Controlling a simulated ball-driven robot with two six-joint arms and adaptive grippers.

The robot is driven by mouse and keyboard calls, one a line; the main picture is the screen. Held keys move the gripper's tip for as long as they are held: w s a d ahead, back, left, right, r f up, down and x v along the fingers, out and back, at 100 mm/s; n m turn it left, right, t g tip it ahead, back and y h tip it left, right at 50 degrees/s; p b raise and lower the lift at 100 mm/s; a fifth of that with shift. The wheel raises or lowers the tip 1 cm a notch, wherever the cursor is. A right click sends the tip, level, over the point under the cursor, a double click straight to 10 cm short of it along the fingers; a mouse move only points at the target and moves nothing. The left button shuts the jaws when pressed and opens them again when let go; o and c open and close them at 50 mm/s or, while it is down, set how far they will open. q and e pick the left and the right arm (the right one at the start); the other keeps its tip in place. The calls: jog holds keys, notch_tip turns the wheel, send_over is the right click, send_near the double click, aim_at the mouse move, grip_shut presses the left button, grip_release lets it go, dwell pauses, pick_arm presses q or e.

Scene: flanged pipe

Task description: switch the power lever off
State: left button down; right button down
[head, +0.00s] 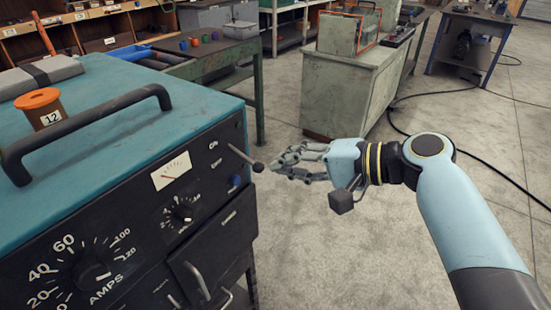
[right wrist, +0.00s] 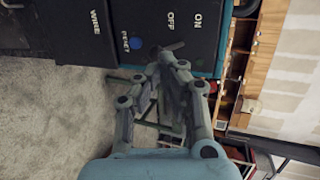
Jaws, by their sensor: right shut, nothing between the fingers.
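The power lever (head: 243,156) is a thin dark rod with a round knob. It sticks out from the black front panel of the teal machine (head: 130,85), beside two small white labels. In the right wrist view the labels read ON and OFF, and the lever (right wrist: 172,47) lies just past my fingertips. I cannot tell which setting it is in. My right gripper (head: 278,163) is shut and empty, just right of the lever knob in the head view. It also shows in the right wrist view (right wrist: 168,66). Whether it touches the knob is unclear. My left gripper is not in view.
A black bar handle (head: 90,130) and an orange spool (head: 40,105) are on top.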

aim_at(244, 157)
jog(key=shift+x, duration=1.3)
notch_tip(244, 157, down, 2)
jog(key=shift+a+b, duration=0.1)
jog(key=shift+b, duration=0.25)
jog(key=shift+r, duration=0.1)
